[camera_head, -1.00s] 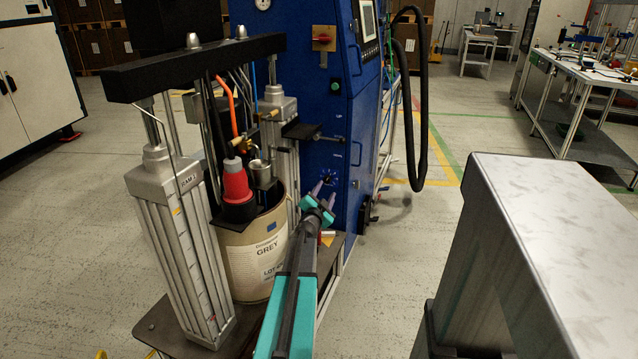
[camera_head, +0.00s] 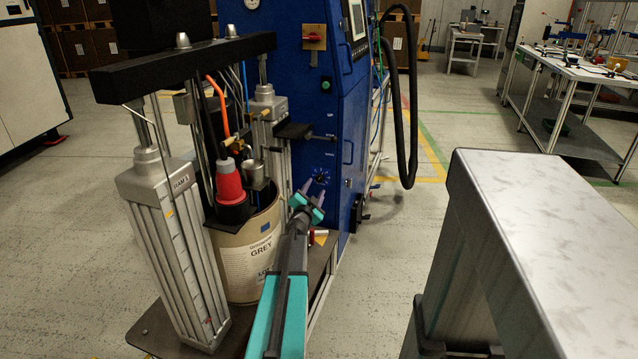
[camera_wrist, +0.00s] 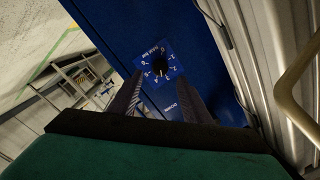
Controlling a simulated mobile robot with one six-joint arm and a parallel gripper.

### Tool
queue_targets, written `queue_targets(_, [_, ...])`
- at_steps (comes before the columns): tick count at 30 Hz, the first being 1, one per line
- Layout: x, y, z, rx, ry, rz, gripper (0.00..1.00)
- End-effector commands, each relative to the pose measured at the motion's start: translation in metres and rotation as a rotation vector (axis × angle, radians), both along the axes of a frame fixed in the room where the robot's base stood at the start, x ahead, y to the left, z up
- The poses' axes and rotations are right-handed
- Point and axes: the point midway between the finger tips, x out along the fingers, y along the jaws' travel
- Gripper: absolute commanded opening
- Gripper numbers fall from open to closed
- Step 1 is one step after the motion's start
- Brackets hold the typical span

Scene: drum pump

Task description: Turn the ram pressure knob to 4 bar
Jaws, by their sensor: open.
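The ram pressure knob (camera_wrist: 158,66) is a small black knob on a blue square dial plate with white numbers, on the blue cabinet. It also shows in the head view (camera_head: 321,177), low on the cabinet's front. In the wrist view the plate appears rotated, and the knob's setting is too small to read. My gripper (camera_head: 313,188) is open and empty, just in front of the knob and apart from it. In the wrist view the two fingers (camera_wrist: 160,92) point at the dial, with the knob between and beyond their tips.
The blue cabinet (camera_head: 293,100) stands behind the drum press. A black bracket (camera_head: 293,131) juts out above the knob. A black hose (camera_head: 410,120) hangs right.

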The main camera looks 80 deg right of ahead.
Motion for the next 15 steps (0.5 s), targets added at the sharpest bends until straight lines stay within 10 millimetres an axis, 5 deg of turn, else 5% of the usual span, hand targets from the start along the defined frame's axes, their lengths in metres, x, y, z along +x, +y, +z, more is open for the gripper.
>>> queue_targets(15, [-0.005, -0.047, -0.001, 0.0, -0.001, -0.001, 0.44])
